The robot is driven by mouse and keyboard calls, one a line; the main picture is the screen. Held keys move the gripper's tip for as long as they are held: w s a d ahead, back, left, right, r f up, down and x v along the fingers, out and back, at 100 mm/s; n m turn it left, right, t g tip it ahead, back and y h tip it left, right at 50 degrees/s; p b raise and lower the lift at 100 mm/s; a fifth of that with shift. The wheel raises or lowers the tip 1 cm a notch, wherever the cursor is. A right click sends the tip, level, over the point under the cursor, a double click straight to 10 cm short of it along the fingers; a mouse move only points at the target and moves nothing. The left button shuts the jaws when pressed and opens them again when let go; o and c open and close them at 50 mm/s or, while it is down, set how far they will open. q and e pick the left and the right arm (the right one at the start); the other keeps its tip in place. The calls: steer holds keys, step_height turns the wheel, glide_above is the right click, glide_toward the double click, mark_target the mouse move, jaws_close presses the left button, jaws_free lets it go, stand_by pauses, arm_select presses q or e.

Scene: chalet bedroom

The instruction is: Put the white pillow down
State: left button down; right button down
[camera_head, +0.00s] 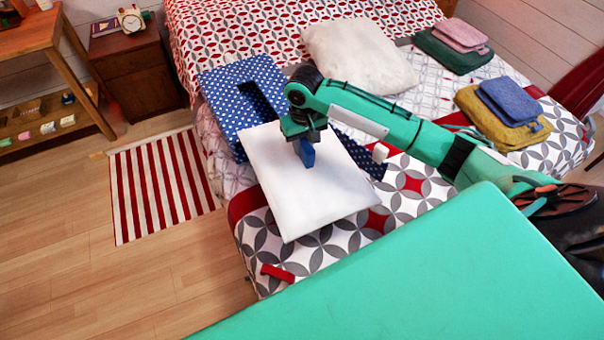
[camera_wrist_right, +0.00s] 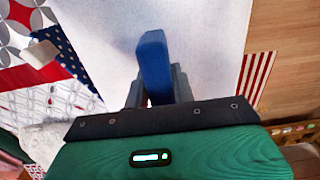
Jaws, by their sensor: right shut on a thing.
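A plump white pillow (camera_head: 358,55) lies on the far part of the bed, well apart from my right gripper. My right gripper (camera_head: 306,146) is shut on a blue tab (camera_wrist_right: 153,60), over a flat white square panel (camera_head: 290,205) at the bed's near left. The tab seems fixed to the panel's face; the join is hidden. The panel also fills the upper middle of the right wrist view (camera_wrist_right: 205,45). My left gripper is not in view.
The bed (camera_head: 262,240) has a patterned cover. Folded yellow and blue cloths (camera_head: 510,110) lie on its right, green and pink ones (camera_head: 458,45) further back. A small red strip (camera_head: 278,273) lies near the front edge. A striped rug (camera_head: 160,185) and open floor are left.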

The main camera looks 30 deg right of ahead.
step_height(320, 180, down, 12)
steer(key=shift+f, duration=0.1)
stand_by(0.4)
steer(key=c, duration=1.2)
jaws_free()
steer(key=shift+f, duration=0.15)
steer(key=shift+o, duration=0.2)
step_height(320, 180, up, 12)
steer(key=shift+f, duration=0.25)
steer(key=shift+r, duration=0.45)
